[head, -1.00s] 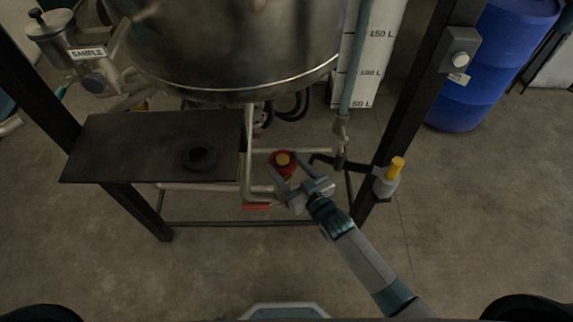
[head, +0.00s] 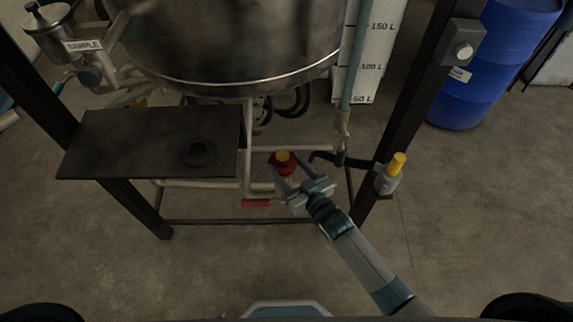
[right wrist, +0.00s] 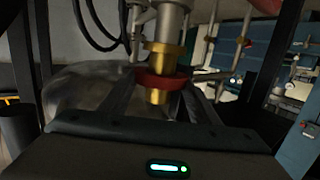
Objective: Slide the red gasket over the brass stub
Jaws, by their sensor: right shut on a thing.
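The red gasket (head: 287,170) is a ring between the two fingers of my right gripper (head: 292,176), which is shut on it. In the right wrist view the gasket (right wrist: 160,82) lies between the fingers and encircles the brass stub (right wrist: 158,97). Brass shows on both sides of the ring, with a wider brass collar (right wrist: 163,55) beyond it. In the head view the brass stub's end (head: 283,156) shows at the ring's middle. The fingers hide the gasket's sides. My left gripper is out of view.
Pale pipes (head: 247,150) and a red handle (head: 255,203) are close to the left of the gripper. A dark shelf (head: 120,140) holds a black ring (head: 198,153). The steel vessel (head: 230,45) is above, and a frame post (head: 405,110) stands to the right.

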